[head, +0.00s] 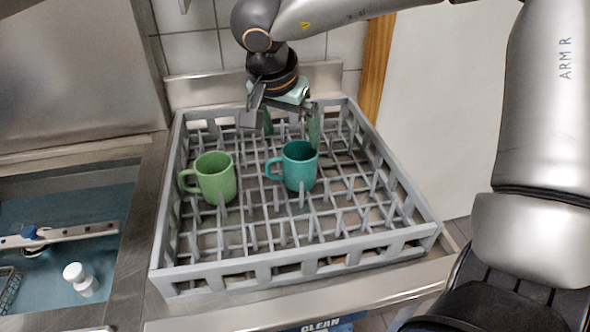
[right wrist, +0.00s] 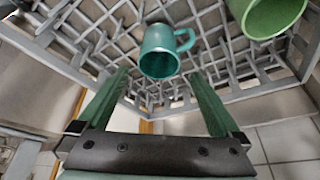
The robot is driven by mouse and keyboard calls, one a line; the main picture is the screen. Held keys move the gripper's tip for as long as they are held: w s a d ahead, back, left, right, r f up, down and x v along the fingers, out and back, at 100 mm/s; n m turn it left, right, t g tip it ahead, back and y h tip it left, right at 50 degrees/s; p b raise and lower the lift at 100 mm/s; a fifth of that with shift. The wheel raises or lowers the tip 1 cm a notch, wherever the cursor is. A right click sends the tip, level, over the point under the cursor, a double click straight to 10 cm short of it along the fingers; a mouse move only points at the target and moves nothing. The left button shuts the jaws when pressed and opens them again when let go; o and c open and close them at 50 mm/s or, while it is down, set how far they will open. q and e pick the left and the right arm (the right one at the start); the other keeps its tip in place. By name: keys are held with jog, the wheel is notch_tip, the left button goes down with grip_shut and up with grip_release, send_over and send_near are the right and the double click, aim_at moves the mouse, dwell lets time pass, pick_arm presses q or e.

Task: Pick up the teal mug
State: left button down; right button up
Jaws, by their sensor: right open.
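The teal mug (head: 300,167) stands upright in the grey rack, right of the green mug, with its handle toward the left in the head view. In the right wrist view the teal mug (right wrist: 160,52) shows beyond the fingertips, roughly between their lines. My right gripper (head: 291,130) is open and empty, behind and above the teal mug at the rack's back side. Its two green fingers (right wrist: 160,88) are spread apart in the right wrist view. I see no contact with the mug. My left gripper is not in view.
A green mug (head: 215,178) stands in the rack (head: 300,266) close to the left; it also shows in the right wrist view (right wrist: 272,14). A tiled wall (head: 192,52) rises behind. A sink (head: 60,225) with a white bottle (head: 80,279) lies left. The rack's front is free.

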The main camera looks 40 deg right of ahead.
aim_at(301, 163)
jog(key=x, duration=0.7)
jog(key=shift+f, duration=0.1)
jog(key=shift+d+x, duration=0.15)
jog(key=shift+x, duration=1.35)
jog(key=shift+d+x, duration=0.2)
jog(key=shift+x, duration=1.3)
jog(key=shift+c, duration=0.2)
jog(key=shift+w, duration=0.1)
jog(key=c, duration=1.2)
